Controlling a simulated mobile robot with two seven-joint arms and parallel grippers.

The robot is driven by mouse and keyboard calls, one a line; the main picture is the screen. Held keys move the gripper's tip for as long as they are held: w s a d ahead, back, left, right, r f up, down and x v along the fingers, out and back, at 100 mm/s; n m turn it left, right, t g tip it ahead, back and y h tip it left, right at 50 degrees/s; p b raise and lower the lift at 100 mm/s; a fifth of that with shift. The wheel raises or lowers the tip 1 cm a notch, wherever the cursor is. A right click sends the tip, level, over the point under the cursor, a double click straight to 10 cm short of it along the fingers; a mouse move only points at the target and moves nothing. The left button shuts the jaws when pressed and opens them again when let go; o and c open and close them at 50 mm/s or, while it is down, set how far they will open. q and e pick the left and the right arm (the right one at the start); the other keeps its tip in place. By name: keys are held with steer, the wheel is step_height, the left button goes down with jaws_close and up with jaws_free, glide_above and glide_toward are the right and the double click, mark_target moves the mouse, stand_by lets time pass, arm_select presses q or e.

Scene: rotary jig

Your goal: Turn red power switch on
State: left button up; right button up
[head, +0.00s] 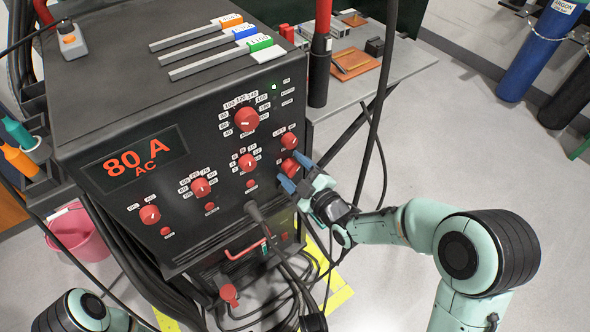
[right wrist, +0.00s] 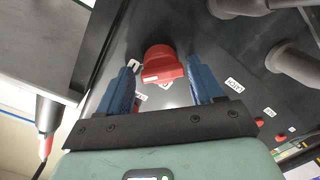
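A black welding machine panel (head: 190,165) carries several red knobs. The red switch (head: 289,166) at the panel's right side, below another red knob (head: 289,141), is the one at my right gripper. In the right wrist view this red switch (right wrist: 162,66) has a raised bar with a white mark and small white labels beside it. My right gripper (head: 297,176) is open, with its blue fingertips on either side of the switch. In the right wrist view a gap shows between the switch and each finger. My left gripper is out of view; only part of my left arm shows.
A lit display (head: 135,158) reads 80 A AC. A cable plug (head: 252,210) and a red handle (head: 245,250) lie low on the front. Cables hang below. A side table (head: 400,62) stands behind right; a pink bucket (head: 80,238) is at left.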

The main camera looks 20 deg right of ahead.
steer(key=shift+f, duration=0.1)
steer(key=shift+s+d, duration=0.15)
steer(key=shift+s, duration=0.05)
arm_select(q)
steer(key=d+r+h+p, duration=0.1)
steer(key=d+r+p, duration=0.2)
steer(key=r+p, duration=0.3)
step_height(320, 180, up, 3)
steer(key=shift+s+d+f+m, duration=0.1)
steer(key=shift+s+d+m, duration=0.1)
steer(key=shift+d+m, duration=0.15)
arm_select(e)
steer(key=v, duration=1.3)
